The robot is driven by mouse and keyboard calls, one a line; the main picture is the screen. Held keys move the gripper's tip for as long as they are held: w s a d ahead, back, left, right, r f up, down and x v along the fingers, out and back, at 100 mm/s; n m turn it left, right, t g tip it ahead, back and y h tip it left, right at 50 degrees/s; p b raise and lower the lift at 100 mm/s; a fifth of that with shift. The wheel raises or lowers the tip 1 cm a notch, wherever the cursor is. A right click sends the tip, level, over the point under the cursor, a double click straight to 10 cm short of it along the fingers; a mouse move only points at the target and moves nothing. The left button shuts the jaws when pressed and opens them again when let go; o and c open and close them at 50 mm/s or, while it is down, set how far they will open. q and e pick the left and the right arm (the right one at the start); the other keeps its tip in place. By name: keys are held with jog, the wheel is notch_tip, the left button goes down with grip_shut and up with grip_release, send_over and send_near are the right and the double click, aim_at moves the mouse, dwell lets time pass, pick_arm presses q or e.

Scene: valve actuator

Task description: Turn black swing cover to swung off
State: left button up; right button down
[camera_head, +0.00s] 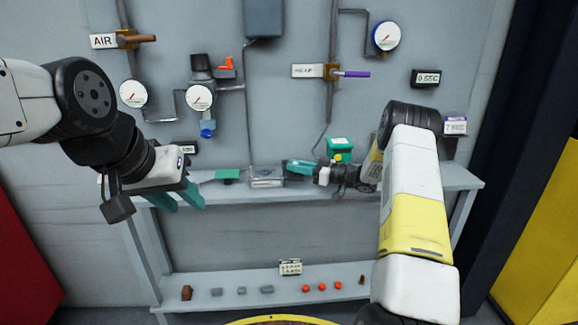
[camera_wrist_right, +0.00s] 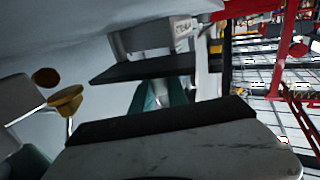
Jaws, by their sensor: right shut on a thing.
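My right gripper (camera_head: 296,167), with teal fingers, reaches in from the right just above the shelf, at the right side of a small clear-grey box (camera_head: 266,179). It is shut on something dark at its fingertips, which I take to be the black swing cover. The grip itself is mostly hidden. In the right wrist view, a flat dark plate (camera_wrist_right: 145,68) lies in front of a pale grey block, with a teal finger (camera_wrist_right: 172,96) below it. My left gripper (camera_head: 182,197) is empty, its teal fingers apart, in front of the shelf's left end.
The shelf (camera_head: 425,177) also carries a flat green piece (camera_head: 227,175) and a green box (camera_head: 340,148). Gauges, pipes and valve handles cover the wall behind. Small parts lie on a lower shelf (camera_head: 335,297). My right forearm hides part of the shelf's right side.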

jog(key=shift+w+d+r, duration=0.1)
jog(key=shift+w+r, duration=0.1)
jog(key=shift+w, duration=0.05)
jog(key=c, duration=1.3)
grip_release()
jog(key=shift+f, duration=0.1)
jog(key=v, duration=0.7)
jog(key=shift+s+d, duration=0.2)
jog(key=shift+d, duration=0.1)
